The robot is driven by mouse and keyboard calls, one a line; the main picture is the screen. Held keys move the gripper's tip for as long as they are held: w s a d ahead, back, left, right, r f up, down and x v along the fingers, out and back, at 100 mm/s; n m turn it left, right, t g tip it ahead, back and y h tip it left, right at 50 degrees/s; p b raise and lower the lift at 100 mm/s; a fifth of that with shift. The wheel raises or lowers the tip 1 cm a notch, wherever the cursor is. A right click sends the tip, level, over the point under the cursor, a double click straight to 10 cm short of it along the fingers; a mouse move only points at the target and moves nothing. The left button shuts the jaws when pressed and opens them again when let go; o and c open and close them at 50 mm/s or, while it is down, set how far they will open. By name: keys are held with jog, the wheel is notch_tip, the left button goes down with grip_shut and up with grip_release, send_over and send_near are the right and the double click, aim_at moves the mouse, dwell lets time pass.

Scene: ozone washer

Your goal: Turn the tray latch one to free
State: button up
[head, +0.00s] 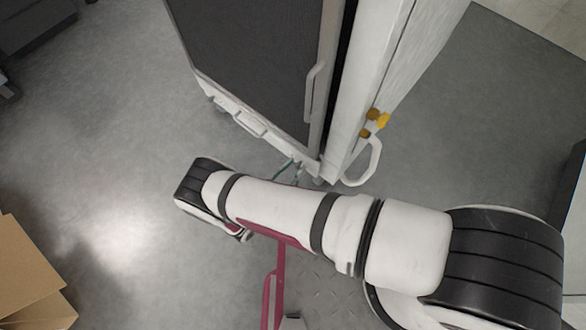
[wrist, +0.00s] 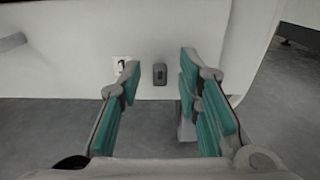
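In the wrist view a small dark grey latch (wrist: 160,74) sits upright on a white panel (wrist: 75,78), close to its lower edge. I take it as the tray latch. My gripper (wrist: 159,63) is open, with one teal-padded finger on each side of the latch. Neither finger visibly touches it, and the remaining depth to the panel is hard to judge. In the head view my gripper (head: 290,170) shows only as thin teal bits at the cabinet's bottom front; the latch cannot be made out there.
The white cabinet (head: 400,60) has a dark door panel (head: 250,60), a door handle (head: 314,92), yellow knobs (head: 382,120) and a loop handle (head: 374,165). A small label (wrist: 119,66) is left of the latch. A cardboard box (head: 30,275) stands lower left. Grey floor is open left.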

grip_shut()
jog(key=shift+m, duration=0.3)
jog(key=m, duration=0.3)
jog(key=shift+m, duration=0.3)
jog(key=m, duration=0.4)
jog(key=shift+s+d+m, duration=0.1)
jog(key=shift+m, duration=0.2)
jog(key=m, duration=0.4)
jog(key=shift+f, duration=0.1)
jog(key=m, duration=0.5)
jog(key=shift+d+f, duration=0.1)
jog(key=shift+f, duration=0.05)
